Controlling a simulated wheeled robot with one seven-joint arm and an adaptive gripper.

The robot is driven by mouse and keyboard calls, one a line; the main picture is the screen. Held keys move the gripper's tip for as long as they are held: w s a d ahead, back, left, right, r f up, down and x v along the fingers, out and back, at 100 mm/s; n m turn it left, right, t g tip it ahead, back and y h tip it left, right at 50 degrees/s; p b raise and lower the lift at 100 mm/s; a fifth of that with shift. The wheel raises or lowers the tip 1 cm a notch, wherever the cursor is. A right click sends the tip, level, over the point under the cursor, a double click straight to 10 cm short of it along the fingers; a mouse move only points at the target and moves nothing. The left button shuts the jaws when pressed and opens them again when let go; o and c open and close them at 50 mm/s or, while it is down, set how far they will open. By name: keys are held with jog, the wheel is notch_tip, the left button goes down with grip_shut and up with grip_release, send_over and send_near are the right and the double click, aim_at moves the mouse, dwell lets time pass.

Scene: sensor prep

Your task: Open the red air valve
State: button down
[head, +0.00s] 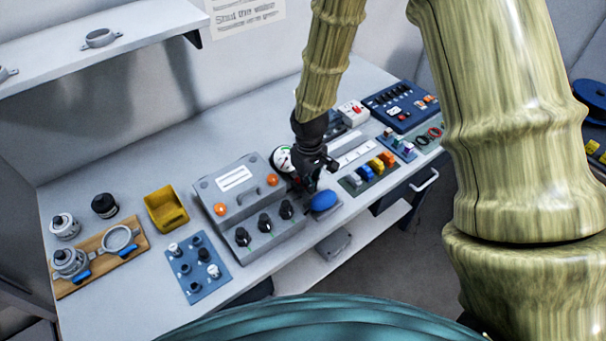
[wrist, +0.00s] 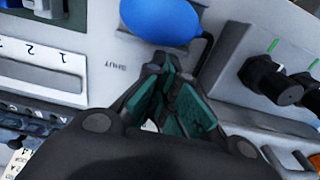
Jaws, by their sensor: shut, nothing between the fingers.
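My gripper (head: 311,184) is shut and empty, low over the bench, just right of the grey control box. In the wrist view its dark fingers with green pads (wrist: 172,82) point at a grey panel marked SHUT. A round white gauge (head: 282,159) stands left of my gripper. A little red shows beside the gripper in the head view, but I cannot tell whether it is the red air valve, which is mostly hidden or out of view.
The grey control box (head: 236,186) has orange lamps and black knobs. A yellow bin (head: 166,209), a blue knob plate (head: 190,282) and a wooden board (head: 132,243) are to the left. Coloured blocks (head: 376,166) and a blue switch panel (head: 401,104) are to the right.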

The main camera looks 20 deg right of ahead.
jog(key=shift+s+a+f, duration=0.3)
jog(key=shift+s+a, duration=0.05)
jog(key=shift+s, duration=0.05)
jog(key=shift+r, duration=0.1)
jog(key=shift+w+d+r+p, duration=0.1)
jog(key=shift+w+r+p, duration=0.2)
jog(key=shift+r+p, duration=0.55)
jog(key=shift+w+d+r+p, duration=0.1)
jog(key=shift+d+r+p, duration=0.05)
jog(key=shift+r+p, duration=0.9)
jog(key=shift+w+d+r+p, duration=0.1)
jog(key=shift+r+p, duration=0.75)
jog(key=shift+r, duration=0.35)
